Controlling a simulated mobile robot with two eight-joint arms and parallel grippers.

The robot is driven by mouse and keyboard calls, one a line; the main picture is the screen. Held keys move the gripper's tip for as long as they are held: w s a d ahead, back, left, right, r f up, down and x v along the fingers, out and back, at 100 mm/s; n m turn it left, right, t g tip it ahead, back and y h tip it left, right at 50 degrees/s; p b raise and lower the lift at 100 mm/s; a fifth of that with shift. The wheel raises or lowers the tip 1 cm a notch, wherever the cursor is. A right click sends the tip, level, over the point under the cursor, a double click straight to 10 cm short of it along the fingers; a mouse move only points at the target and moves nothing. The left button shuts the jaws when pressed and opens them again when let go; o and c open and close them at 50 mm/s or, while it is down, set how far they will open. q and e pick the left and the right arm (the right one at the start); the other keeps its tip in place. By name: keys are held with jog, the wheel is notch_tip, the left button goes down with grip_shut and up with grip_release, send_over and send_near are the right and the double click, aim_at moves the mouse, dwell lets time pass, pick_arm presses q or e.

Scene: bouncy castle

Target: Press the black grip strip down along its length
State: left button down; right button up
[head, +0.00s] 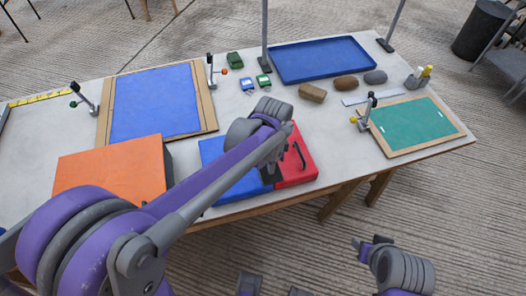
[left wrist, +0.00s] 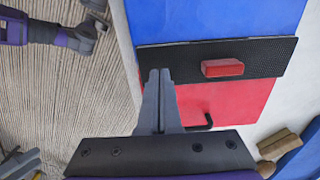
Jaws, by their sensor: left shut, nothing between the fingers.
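The black grip strip (left wrist: 268,54) lies across the seam between a blue panel (left wrist: 215,18) and a red panel (left wrist: 240,100) in the left wrist view. A small red block (left wrist: 222,68) sits on the strip. My left gripper (left wrist: 160,74) is shut and empty, its tips over or at the strip's left end; I cannot tell whether they touch it. In the head view my left gripper (head: 270,172) and wrist hide most of the strip. My right gripper (head: 364,246) is off the table's front edge; its jaws are too small to read.
A black hooked handle (head: 300,155) stands on the red panel. An orange panel (head: 110,170) lies to the left. Toggle clamps, a framed blue sheet (head: 155,100), a framed green sheet (head: 412,125), stones and a blue tray (head: 320,60) surround the work area.

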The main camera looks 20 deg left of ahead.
pick_arm(q)
jog(key=shift+f+b, duration=0.6)
jog(key=shift+f, duration=0.2)
dwell(0.6)
jog(key=shift+r, duration=0.1)
dwell(0.3)
jog(key=shift+r+p, duration=2.1)
jog(key=shift+r, duration=0.85)
